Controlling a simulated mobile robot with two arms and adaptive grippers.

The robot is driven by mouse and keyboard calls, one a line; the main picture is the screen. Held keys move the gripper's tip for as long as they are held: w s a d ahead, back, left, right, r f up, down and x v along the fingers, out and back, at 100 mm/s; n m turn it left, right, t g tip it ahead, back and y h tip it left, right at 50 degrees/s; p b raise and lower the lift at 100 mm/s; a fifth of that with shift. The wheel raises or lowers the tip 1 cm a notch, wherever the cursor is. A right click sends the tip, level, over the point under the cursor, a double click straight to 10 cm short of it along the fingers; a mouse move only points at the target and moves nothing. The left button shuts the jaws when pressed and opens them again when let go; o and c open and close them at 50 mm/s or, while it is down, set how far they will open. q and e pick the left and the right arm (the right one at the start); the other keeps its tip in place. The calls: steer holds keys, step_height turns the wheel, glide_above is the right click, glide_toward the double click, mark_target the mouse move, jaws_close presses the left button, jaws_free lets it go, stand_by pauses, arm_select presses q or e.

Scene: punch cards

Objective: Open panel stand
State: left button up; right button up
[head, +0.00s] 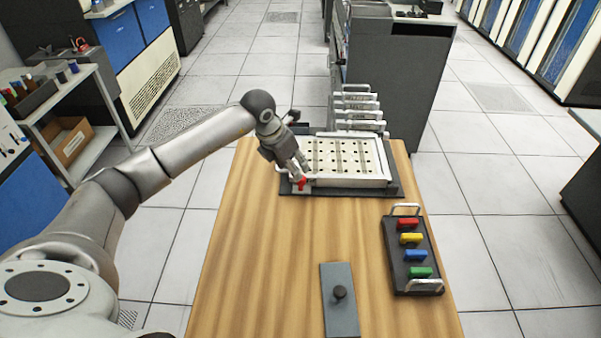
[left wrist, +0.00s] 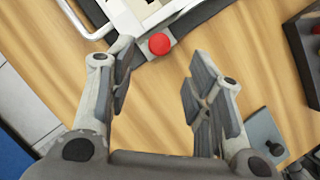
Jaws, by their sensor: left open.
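The panel stand (head: 395,188) is a dark base at the far end of the wooden table. A pale panel (head: 345,158) with rows of dark holes sits in its light metal frame. A red knob (head: 300,183) is at the stand's near left corner; it also shows in the left wrist view (left wrist: 159,44). My left gripper (head: 298,168) is at that corner, close to the knob. In the left wrist view the left gripper (left wrist: 160,82) is open and empty, with the knob beyond the gap between its fingers. Contact with the knob does not show. My right gripper is not in view.
A dark tray (head: 395,262) with red, yellow, blue and green blocks lies on the table's right. A grey plate with a black knob (head: 339,293) lies at the near middle. Handled metal pieces (head: 357,105) stand behind the panel.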

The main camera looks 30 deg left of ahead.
arm_select(q)
steer(key=p+x, duration=0.1)
steer(key=x, duration=0.6)
steer(key=shift+f, duration=0.1)
steer(key=c, duration=0.3)
jaws_close()
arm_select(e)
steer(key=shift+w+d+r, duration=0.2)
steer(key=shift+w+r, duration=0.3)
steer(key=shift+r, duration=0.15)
